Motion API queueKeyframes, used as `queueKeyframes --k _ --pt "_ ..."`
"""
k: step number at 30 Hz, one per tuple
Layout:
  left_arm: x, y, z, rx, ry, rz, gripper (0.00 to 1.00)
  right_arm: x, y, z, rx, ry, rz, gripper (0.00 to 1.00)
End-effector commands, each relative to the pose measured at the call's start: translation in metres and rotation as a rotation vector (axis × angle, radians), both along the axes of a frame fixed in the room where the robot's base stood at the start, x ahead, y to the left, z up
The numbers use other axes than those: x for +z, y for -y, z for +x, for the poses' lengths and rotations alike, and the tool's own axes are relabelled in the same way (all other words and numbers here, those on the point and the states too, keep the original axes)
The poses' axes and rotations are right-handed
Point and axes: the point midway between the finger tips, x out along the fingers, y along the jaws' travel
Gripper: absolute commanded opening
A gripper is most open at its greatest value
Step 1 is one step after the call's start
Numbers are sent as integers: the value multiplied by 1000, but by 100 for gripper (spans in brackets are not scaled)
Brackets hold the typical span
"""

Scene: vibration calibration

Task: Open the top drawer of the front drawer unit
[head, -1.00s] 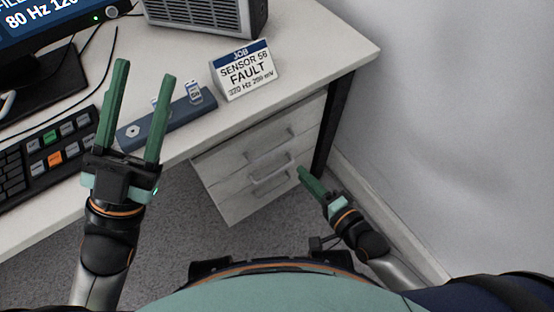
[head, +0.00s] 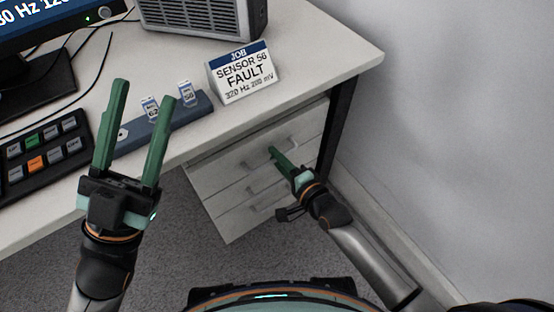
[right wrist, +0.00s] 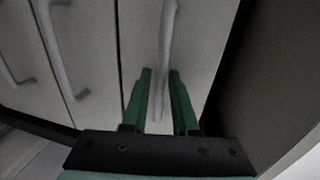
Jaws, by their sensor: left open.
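The front drawer unit (head: 225,225) is white and stands under the desk's right end, with several grey bar handles on its front. Its drawers look shut. My right gripper (head: 272,155) is at the top drawer's handle. In the right wrist view, the open green fingers (right wrist: 160,85) stand on either side of that handle (right wrist: 168,40), with a gap showing around the bar. In the head view the fingers partly hide the top handle. My left gripper (head: 146,90) is open and empty above the desk's front edge.
On the desk (head: 320,62) are a fault sign (head: 242,75), a blue block with small tagged pieces (head: 195,108), a button keyboard (head: 45,150), a monitor (head: 50,25) and a grey box (head: 205,15). A dark desk leg (head: 338,125) and a wall (head: 460,120) stand to the right.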

Motion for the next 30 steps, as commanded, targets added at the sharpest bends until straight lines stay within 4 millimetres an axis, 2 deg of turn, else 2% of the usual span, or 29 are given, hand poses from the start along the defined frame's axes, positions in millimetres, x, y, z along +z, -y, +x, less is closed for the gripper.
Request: queueKeyframes --k 9,16,17,30 --pt "-1 0 0 -1 -3 -1 50 0 -2 2 0 -1 -1 27" --pt "-1 1 0 -3 -3 0 50 0 -1 2 0 0 0 1" --pt "-1 1 0 -3 -3 2 50 0 -1 2 0 0 0 0" --pt "-1 0 0 -2 -2 2 50 0 -1 2 0 0 -1 0"
